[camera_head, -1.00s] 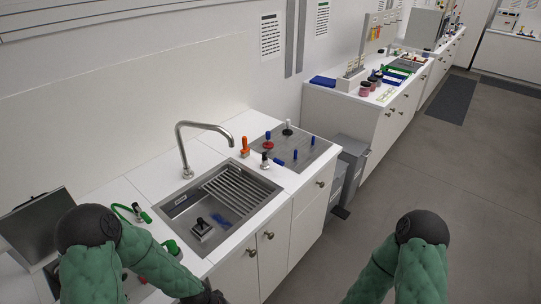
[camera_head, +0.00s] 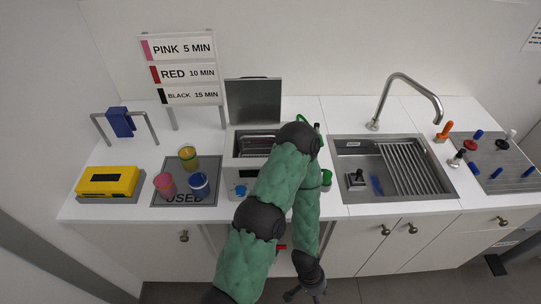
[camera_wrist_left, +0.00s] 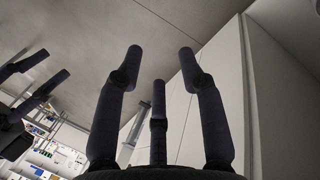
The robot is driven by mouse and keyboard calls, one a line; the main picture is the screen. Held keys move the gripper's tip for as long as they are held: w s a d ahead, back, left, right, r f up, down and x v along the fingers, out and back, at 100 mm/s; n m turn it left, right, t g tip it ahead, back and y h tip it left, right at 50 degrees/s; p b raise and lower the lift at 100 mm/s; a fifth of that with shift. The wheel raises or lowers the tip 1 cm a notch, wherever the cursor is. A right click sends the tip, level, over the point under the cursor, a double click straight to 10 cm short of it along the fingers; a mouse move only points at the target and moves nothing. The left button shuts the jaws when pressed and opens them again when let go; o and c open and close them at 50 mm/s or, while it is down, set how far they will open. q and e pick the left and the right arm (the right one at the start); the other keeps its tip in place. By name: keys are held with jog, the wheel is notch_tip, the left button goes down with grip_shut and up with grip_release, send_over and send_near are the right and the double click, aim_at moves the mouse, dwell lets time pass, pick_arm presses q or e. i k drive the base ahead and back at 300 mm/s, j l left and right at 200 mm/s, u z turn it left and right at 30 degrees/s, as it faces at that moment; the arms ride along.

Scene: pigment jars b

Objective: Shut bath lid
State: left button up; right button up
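The bath (camera_head: 240,170) is a pale box on the counter, with its metal inside showing. Its grey lid (camera_head: 253,101) stands upright at the back, open. My left arm crosses in front and hides the bath's right part. My left gripper (camera_head: 306,290) hangs low in front of the cabinets, below the counter and well away from the lid. The left wrist view shows its dark fingers (camera_wrist_left: 163,70) spread and empty. My right gripper (camera_wrist_left: 53,63) shows only at the left edge of that view, with fingers apart; it is outside the head view.
Left of the bath are a mat (camera_head: 162,198) with several coloured jars, a yellow box (camera_head: 108,181) and a sign (camera_head: 180,68). Right are a sink (camera_head: 435,185) with a tall tap (camera_head: 420,84) and a grey plate (camera_head: 510,165) with stoppers.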

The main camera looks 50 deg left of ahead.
aim_at(250, 100)
jog(key=u, duration=1.55)
